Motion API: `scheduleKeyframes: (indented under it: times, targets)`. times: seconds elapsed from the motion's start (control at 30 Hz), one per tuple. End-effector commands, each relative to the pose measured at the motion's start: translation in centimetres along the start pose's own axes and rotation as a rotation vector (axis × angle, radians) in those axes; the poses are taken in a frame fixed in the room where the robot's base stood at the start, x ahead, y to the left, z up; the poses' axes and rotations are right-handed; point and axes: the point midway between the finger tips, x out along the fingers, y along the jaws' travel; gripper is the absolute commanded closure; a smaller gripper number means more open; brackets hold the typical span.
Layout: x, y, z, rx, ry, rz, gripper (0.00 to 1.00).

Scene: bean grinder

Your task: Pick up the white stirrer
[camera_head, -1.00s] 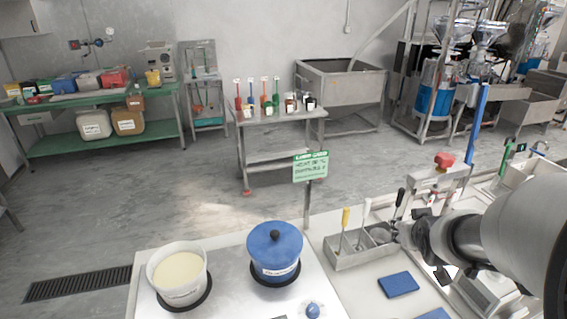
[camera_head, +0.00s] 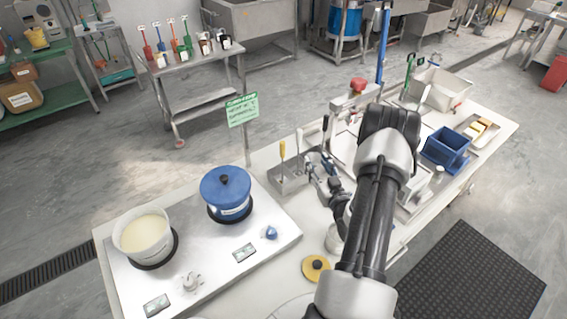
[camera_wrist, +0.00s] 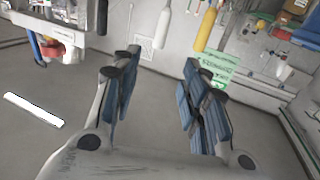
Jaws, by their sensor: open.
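The white stirrer (camera_head: 298,148) stands upright in a grey metal holder (camera_head: 286,185), between a yellow-handled tool (camera_head: 282,151) and a black-handled one (camera_head: 325,124). In the wrist view, the white stirrer's handle (camera_wrist: 164,24) is at top centre, beyond the fingertips. The yellow handle (camera_wrist: 206,28) is to its right and the black one (camera_wrist: 102,14) to its left. My gripper (camera_head: 312,163) is at the holder's right side, and its open, empty fingers also show in the wrist view (camera_wrist: 160,75). The stirrer's lower part is hidden in the holder.
A blue lidded pot (camera_head: 226,194) and a white pot (camera_head: 143,236) stand on the stove at left. A green sign (camera_head: 242,110) stands behind the counter. A blue bin (camera_head: 445,148) is at right. A yellow lid (camera_head: 316,268) lies in front.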

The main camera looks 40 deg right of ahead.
Motion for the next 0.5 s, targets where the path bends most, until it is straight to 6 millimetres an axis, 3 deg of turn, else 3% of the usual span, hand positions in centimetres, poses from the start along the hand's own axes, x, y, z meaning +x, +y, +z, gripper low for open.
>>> scheduleKeyframes:
  times: [0.17,0.5]
  targets:
    - [2.4,0.0,0.0,0.0,0.012,-0.002,0.59]
    - [9.6,0.0,0.0,0.0,0.01,-0.001,0.59]
